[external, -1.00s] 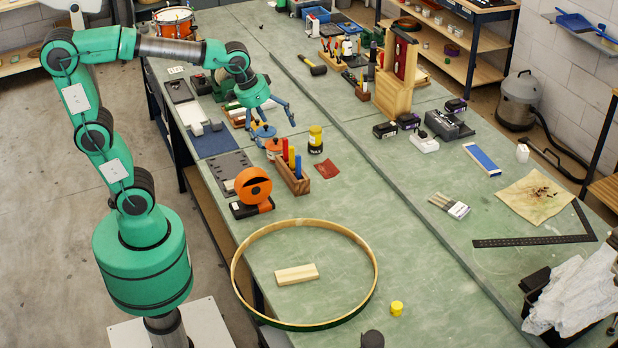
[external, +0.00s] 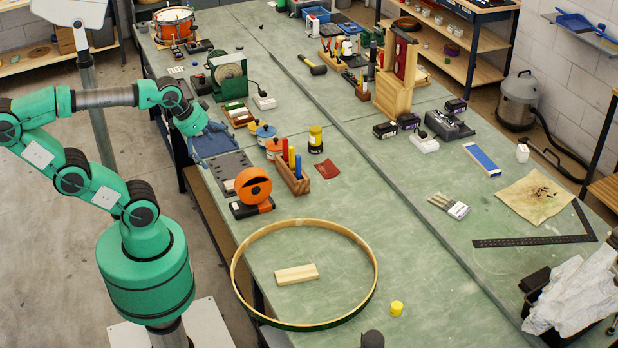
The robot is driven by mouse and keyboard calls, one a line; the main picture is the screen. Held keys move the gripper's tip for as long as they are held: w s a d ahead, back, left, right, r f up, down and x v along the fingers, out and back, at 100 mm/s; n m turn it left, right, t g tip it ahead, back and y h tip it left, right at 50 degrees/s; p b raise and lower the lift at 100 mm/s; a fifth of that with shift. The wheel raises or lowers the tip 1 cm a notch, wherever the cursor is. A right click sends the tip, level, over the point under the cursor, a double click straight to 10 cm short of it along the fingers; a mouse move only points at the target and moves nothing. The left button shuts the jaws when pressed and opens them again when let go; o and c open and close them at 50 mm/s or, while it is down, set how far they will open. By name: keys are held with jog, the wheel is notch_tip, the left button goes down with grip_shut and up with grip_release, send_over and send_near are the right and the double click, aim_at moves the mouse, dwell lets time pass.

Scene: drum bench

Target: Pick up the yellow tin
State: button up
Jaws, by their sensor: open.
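A yellow tin with a dark label band (external: 316,139) stands upright on the green bench, right of the wooden block with coloured handles. A smaller plain yellow cylinder (external: 397,308) stands at the front of the bench, right of the large hoop; the view does not settle which one is the task's tin. My gripper (external: 212,146) is open and empty above the bench's left edge, left of both and apart from them.
A wooden hoop (external: 374,270) lies around a wood block (external: 297,274).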

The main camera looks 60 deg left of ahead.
jog(key=c, duration=1.2)
